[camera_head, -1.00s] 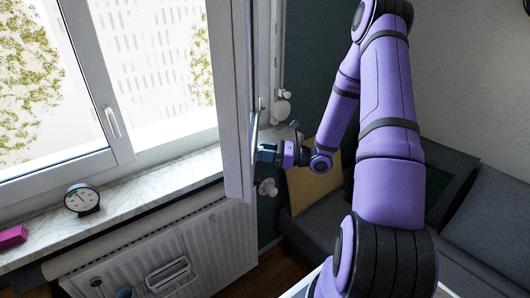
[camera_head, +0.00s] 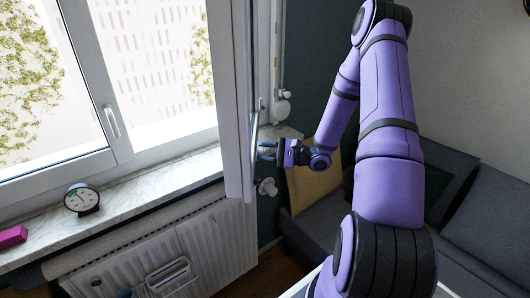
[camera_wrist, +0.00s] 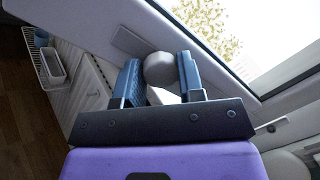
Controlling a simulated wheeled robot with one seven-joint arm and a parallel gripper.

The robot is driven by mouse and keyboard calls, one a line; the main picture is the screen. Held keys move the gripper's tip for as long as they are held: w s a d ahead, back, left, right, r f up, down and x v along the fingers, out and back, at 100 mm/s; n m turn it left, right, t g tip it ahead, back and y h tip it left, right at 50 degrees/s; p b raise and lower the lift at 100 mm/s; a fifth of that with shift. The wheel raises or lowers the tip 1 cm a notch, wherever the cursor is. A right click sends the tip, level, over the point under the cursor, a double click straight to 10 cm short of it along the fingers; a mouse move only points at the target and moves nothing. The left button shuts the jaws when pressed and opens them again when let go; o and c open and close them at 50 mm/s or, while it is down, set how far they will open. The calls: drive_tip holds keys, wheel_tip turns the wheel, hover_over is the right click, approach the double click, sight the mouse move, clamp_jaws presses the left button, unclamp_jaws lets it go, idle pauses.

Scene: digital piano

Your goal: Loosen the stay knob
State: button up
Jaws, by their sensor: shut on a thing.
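The stay knob (camera_wrist: 160,68) is a grey round knob on the light frame of the open window sash, between my two blue fingers in the wrist view. A small white part shows just below it. My gripper (camera_wrist: 160,80) is shut on the knob, one finger on each side. In the head view my gripper (camera_head: 267,151) is at the right edge of the open sash (camera_head: 236,110), beside its handle.
A marble windowsill (camera_head: 150,198) holds a round clock (camera_head: 82,199) and a pink box (camera_head: 13,237). A radiator (camera_head: 215,245) stands below, with a white rack (camera_head: 170,275) on it. A grey sofa (camera_head: 480,215) and a tan cushion (camera_head: 312,190) are at the right.

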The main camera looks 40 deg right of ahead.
drive_tip(key=shift+w+n+g, duration=0.1)
drive_tip(key=shift+n+g, duration=0.45)
drive_tip(key=shift+n, duration=3.4)
drive_tip(key=shift+n+g, duration=0.55)
drive_tip(key=shift+n, duration=3.4)
drive_tip(key=o, duration=0.9)
drive_tip(key=shift+d, duration=0.1)
drive_tip(key=v, duration=1)
drive_tip(key=shift+d+f, duration=0.15)
drive_tip(key=shift+d, duration=0.25)
